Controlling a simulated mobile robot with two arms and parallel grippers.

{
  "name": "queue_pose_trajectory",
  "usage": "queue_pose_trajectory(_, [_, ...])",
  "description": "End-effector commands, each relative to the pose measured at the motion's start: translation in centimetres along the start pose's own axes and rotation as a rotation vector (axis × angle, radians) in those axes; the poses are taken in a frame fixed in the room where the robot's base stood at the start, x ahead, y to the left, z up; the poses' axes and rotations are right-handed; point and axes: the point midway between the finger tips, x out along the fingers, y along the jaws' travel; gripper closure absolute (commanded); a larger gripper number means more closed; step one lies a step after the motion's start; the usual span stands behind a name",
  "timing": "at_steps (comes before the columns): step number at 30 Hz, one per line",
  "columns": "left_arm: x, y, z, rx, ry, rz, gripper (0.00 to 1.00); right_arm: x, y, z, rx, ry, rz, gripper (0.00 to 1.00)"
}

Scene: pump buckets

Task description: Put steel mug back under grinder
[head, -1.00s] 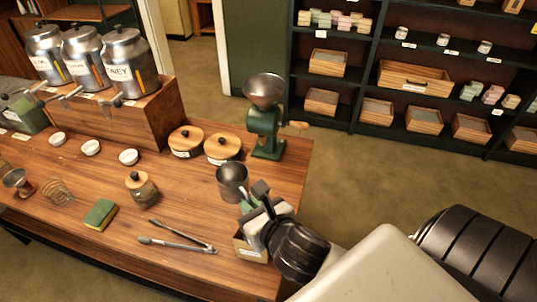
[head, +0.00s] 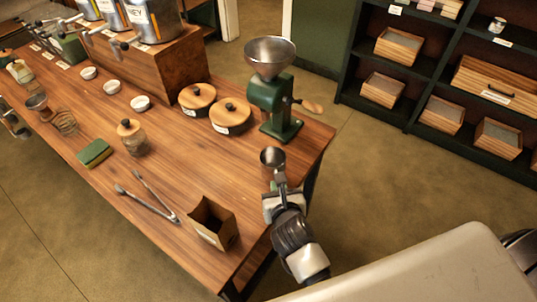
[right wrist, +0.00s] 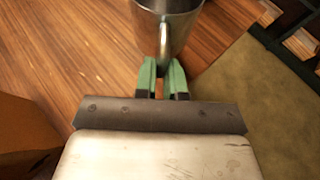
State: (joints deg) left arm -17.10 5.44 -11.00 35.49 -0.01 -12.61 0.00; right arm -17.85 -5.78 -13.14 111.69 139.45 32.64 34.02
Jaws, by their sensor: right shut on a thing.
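The steel mug (head: 272,157) is held upright near the right edge of the wooden table, just in front of the green grinder (head: 280,103) and apart from it. The grinder has a steel hopper on top and a wooden-handled crank at its right. My right gripper (head: 279,182) is shut on the mug's handle. In the right wrist view, green fingertips (right wrist: 162,78) pinch the handle of the mug (right wrist: 168,22), whose top is cut off by the frame. I cannot tell the exact gap between mug and table.
An open cardboard box (head: 212,224) stands left of my right gripper. Two wooden-lidded canisters (head: 230,118) stand left of the grinder. The table's right edge is close.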

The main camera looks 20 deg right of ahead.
Motion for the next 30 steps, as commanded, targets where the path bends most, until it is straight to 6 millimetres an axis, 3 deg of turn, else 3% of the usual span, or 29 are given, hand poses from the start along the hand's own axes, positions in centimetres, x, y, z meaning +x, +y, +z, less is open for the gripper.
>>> queue_pose_trajectory(6, [-1.2, 1.6, -0.4, 0.0, 0.003, 0.02, 0.53, 5.6, 0.0, 2.7, 0.0, -0.004, 0.0, 1.0])
queue_pose_trajectory(13, [-1.7, 2.0, -0.5, 0.003, 0.004, 0.027, 0.53, 10.3, 0.0, 4.5, -0.001, -0.002, 0.0, 1.0])
queue_pose_trajectory(18, [-1.7, 1.6, -0.4, 0.004, 0.003, 0.022, 0.53, 11.6, 0.0, 4.7, 0.0, 0.0, 0.0, 1.0])
queue_pose_trajectory(25, [-1.3, 1.3, -0.3, 0.002, 0.002, 0.017, 0.53, 12.7, 0.0, 1.9, 0.003, 0.003, 0.001, 1.0])
queue_pose_trajectory(30, [-1.4, 1.2, -0.3, 0.0, 0.002, 0.016, 0.53, 12.9, 0.0, 1.6, 0.001, -0.001, 0.0, 1.0])
